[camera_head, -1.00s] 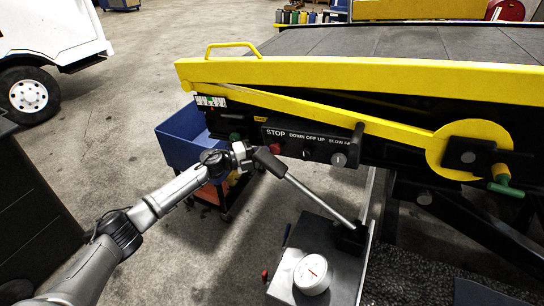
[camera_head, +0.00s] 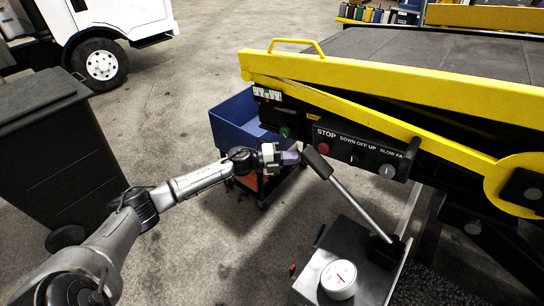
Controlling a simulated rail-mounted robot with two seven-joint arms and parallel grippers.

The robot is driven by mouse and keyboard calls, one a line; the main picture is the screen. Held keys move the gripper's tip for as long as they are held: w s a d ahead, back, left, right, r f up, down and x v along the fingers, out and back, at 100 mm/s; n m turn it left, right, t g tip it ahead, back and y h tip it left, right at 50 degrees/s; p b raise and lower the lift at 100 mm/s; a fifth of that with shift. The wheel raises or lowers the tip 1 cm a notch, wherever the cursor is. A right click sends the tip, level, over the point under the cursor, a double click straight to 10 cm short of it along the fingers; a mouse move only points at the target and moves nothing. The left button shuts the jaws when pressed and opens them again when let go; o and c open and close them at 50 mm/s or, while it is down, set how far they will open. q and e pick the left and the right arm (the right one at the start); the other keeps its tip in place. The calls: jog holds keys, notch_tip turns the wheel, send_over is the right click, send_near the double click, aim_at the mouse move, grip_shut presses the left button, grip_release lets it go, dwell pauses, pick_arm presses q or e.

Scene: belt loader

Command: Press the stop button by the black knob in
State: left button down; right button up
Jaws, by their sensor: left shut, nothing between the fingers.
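The red stop button (camera_head: 323,148) sits under the word STOP on the black control panel of the belt loader. The black knob (camera_head: 353,158) is to its right, under DOWN OFF UP. My left gripper (camera_head: 298,157) is shut and empty, left of the stop button and a little lower in the picture. Its fingertips point right, close to the black grip of a lever (camera_head: 317,162); I cannot tell whether they touch it. The stop button shows clear of the gripper. My right gripper is not in view.
The lever's metal rod (camera_head: 350,205) slants up from a box with a white gauge (camera_head: 338,279), in front of the panel. A grey knob (camera_head: 387,171) is farther right. A green knob (camera_head: 285,132) is left of STOP. A blue bin (camera_head: 232,133) stands behind my arm.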

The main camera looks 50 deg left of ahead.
pick_arm(q)
jog(key=shift+v, duration=2.8)
